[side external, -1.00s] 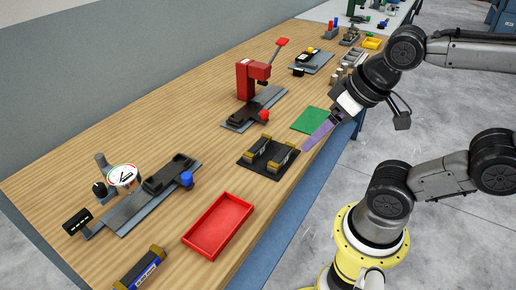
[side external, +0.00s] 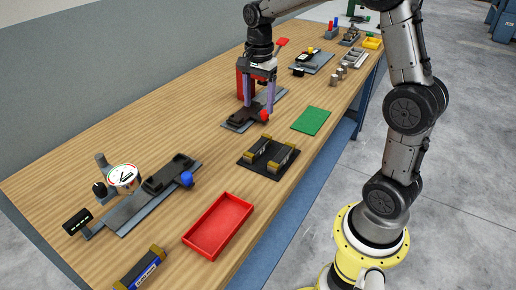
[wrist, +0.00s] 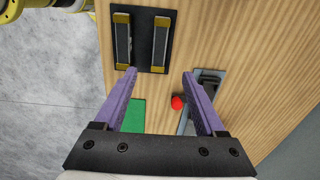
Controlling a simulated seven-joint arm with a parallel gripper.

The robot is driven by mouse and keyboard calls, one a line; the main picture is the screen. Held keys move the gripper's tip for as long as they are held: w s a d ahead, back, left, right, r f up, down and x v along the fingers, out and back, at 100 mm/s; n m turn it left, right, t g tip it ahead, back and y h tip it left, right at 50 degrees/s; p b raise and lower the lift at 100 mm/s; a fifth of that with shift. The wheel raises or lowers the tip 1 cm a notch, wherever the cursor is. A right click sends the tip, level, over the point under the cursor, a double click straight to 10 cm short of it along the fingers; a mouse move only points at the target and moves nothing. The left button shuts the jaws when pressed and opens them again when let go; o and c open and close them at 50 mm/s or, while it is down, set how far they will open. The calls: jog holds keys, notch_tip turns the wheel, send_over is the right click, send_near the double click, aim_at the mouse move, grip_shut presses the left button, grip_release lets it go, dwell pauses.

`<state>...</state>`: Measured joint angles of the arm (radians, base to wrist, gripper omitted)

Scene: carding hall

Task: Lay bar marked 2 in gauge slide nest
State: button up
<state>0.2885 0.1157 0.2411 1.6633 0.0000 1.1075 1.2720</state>
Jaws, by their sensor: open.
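Two dark bars with yellow ends lie side by side on a black mat (side external: 246,159): a left bar (side external: 258,149) and a right bar (side external: 281,158). They also show in the wrist view (wrist: 123,42) (wrist: 160,45). A third yellow-ended bar with a blue label (side external: 140,268) lies at the bottom left. I cannot read a 2 on any bar. The gauge slide's dark nest (side external: 166,176) looks empty, beside a blue knob (side external: 186,179) and a dial gauge (side external: 122,176). My gripper (side external: 258,109) is open and empty, fingers down by the red press.
The red press (side external: 241,82), partly behind my gripper, has a slide with a red knob (side external: 264,116). A red tray (side external: 219,226) and green mat (side external: 311,121) lie near the front edge. Small fixtures stand at the far end. Bare wood lies between press and gauge.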

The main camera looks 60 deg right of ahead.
send_over(258, 145)
jog(key=f, duration=0.7)
jog(key=shift+s+d+f, duration=0.1)
jog(key=shift+d+f, duration=0.2)
jog(key=shift+f, duration=0.1)
jog(key=shift+a+f, duration=0.15)
jog(key=shift+f, duration=1.5)
jog(key=shift+a+f, duration=0.1)
jog(key=shift+f, duration=1.55)
jog(key=shift+w+r, duration=0.1)
jog(key=shift+w, duration=0.1)
grip_shut()
